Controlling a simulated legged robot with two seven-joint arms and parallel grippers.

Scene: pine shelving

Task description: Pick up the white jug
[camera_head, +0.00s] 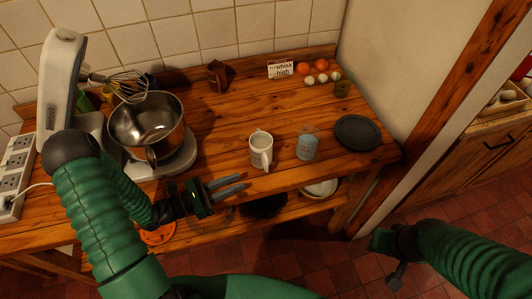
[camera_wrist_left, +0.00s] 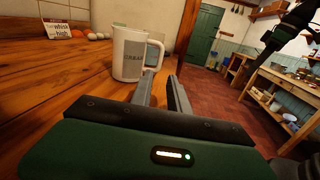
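The white jug (camera_head: 261,148) stands upright near the front edge of the wooden counter, its handle toward the front. My left gripper (camera_head: 242,182) is at the front edge of the counter, just in front and left of the jug. Its two grey fingers (camera_wrist_left: 160,79) are apart with nothing between them, and the jug is beyond their tips. My right gripper (camera_head: 388,256) hangs over the tiled floor, away from the counter; its finger gap is unclear.
A light blue canister (camera_head: 307,147) stands right of the jug, then a dark plate (camera_head: 357,132). A mixer with a steel bowl (camera_head: 146,124) is at left. A sign (camera_head: 280,68), oranges (camera_head: 303,68) and eggs are at the back. The counter behind the jug is clear.

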